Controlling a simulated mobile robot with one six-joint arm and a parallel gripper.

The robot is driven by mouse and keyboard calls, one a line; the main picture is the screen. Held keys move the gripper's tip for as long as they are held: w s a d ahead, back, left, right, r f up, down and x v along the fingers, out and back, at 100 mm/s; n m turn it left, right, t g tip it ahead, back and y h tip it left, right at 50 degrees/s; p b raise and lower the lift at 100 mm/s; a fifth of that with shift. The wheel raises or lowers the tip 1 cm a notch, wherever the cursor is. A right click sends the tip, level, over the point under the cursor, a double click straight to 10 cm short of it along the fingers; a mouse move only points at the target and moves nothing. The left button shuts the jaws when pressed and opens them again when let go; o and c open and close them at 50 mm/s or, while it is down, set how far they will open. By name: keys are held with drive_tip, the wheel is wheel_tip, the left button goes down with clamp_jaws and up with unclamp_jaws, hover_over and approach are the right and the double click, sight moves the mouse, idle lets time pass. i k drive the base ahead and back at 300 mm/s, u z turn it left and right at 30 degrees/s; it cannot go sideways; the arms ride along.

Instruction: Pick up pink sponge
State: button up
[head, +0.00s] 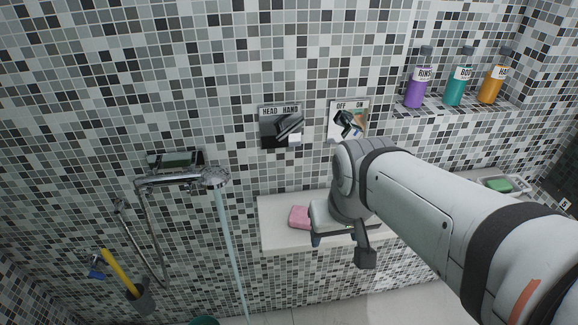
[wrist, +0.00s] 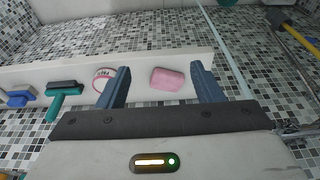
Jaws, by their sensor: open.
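The pink sponge (head: 299,217) lies on a white ledge (head: 275,236) below the wall controls, just left of my gripper in the head view. In the wrist view the sponge (wrist: 167,78) lies on the ledge (wrist: 140,65), beyond and between my two blue fingers. My gripper (wrist: 162,85) is open and empty, with a gap on both sides of the sponge in that view. I cannot tell how far the fingertips are from it. In the head view my gripper (head: 340,248) is over the ledge, and it hides part of the ledge right of the sponge.
A round white item (wrist: 102,79) with a red rim sits beside the left finger. A green-handled squeegee (wrist: 64,92) and a blue brush (wrist: 17,98) are further left. Bottles (head: 455,82) stand on a shelf at right.

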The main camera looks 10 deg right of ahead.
sight(298, 218)
drive_tip(key=u, duration=2)
drive_tip(key=k, duration=1.15)
drive_tip(key=z, duration=0.85)
drive_tip(key=i, duration=1)
drive_tip(key=z, duration=0.05)
